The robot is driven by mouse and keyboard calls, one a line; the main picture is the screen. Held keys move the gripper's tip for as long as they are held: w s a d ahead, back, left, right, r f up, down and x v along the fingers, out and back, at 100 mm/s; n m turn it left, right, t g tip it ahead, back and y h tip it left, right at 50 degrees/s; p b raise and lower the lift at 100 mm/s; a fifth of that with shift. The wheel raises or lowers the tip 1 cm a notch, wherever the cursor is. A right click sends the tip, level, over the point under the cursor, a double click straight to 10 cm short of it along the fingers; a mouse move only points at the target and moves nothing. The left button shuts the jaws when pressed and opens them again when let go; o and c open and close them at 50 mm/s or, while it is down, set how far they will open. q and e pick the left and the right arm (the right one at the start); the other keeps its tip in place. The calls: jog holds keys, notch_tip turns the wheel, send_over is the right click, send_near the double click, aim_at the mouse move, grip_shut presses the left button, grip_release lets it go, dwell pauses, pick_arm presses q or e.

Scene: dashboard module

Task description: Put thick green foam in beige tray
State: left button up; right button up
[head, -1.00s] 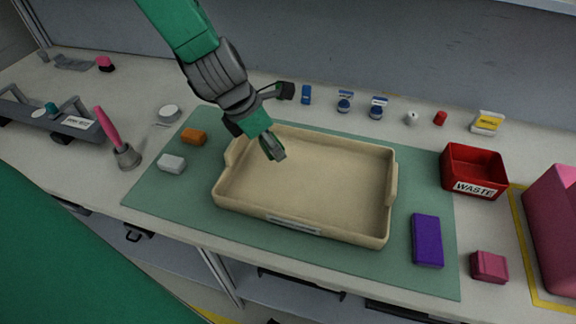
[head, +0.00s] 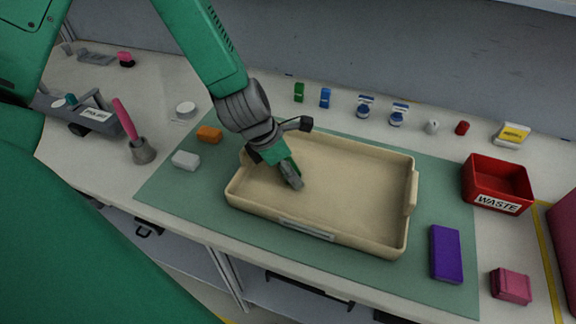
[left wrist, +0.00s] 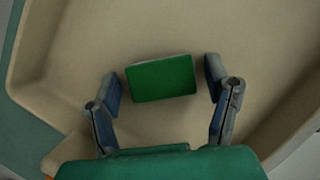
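The beige tray (head: 345,236) lies on the green mat in the middle of the bench. My left gripper (head: 291,176) reaches down into the tray's left part in the head view. In the left wrist view a green foam block (left wrist: 161,78) lies over the tray floor (left wrist: 255,45), between the two fingers of the left gripper (left wrist: 164,82). The fingers are spread, with a gap on each side of the block. In the head view the gripper hides this block. I cannot tell whether the block fully rests on the floor. My right gripper is not in view.
A purple block (head: 446,254) lies right of the tray, with a red waste bin (head: 497,184) and a pink block (head: 510,286) beyond. Orange (head: 209,134) and white (head: 186,160) blocks lie left. Small green (head: 299,92) and blue (head: 325,97) items stand behind.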

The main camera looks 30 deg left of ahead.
pick_arm(q)
jog(key=shift+d+r, duration=0.1)
jog(key=shift+d, duration=0.3)
jog(key=shift+r, duration=0.25)
jog(key=p+v, duration=0.2)
jog(key=v, duration=0.9)
jog(key=shift+r+p, duration=0.3)
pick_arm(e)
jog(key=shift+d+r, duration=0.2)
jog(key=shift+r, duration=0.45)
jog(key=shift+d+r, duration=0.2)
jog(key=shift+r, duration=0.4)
pick_arm(q)
jog(key=shift+s, duration=0.1)
jog(key=shift+a, duration=0.25)
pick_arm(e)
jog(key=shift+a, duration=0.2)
